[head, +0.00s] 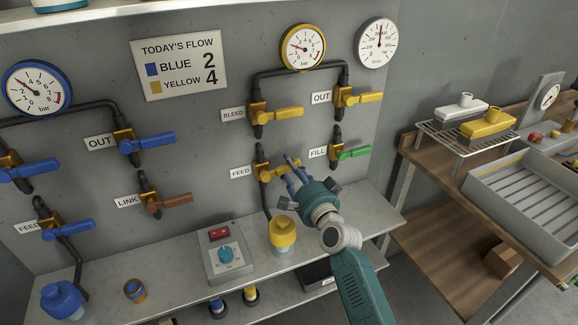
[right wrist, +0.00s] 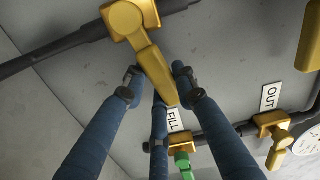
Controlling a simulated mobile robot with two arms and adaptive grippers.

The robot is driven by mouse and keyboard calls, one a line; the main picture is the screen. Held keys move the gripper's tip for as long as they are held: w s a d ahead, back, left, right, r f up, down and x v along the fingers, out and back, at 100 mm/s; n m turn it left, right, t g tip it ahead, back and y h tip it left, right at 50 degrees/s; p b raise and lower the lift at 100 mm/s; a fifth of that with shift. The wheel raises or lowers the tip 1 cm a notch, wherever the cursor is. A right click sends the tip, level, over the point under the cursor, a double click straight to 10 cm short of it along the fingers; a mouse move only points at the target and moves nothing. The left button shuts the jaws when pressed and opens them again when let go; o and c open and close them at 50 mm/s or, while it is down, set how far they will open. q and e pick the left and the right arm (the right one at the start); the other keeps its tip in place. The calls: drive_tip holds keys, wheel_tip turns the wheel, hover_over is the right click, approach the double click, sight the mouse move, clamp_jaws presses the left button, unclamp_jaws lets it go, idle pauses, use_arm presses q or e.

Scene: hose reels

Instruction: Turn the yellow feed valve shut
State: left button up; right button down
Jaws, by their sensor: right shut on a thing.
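The yellow feed valve (head: 264,171) is on the grey panel beside the FEED label (head: 240,172), on the pipe that runs down behind the yellow-capped pot. Its yellow handle points to the right, across the pipe, and its end is hidden by my fingers. My right gripper (head: 293,170) is at this handle, coming from the lower right. In the right wrist view the valve handle (right wrist: 152,70) lies between the blue fingers of my right gripper (right wrist: 158,80), which is shut on it. My left gripper is not in view.
Above are the yellow bleed valve (head: 280,115) and out valve (head: 358,98). The green-handled fill valve (head: 352,153) is close on the right. The yellow gauge (head: 302,47) is at the top. A control box (head: 225,248) and yellow-capped pot (head: 283,236) stand on the shelf below.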

drive_tip(key=shift+f+m+b, duration=0.35)
drive_tip(key=shift+f+m, duration=0.45)
drive_tip(key=shift+m, duration=0.4)
drive_tip(key=c, duration=1.3)
unclamp_jaws()
drive_tip(key=shift+c, duration=0.2)
drive_tip(key=shift+s+f, duration=0.1)
drive_tip(key=v, duration=1.1)
drive_tip(key=shift+s+d, duration=0.2)
drive_tip(key=shift+s, duration=0.15)
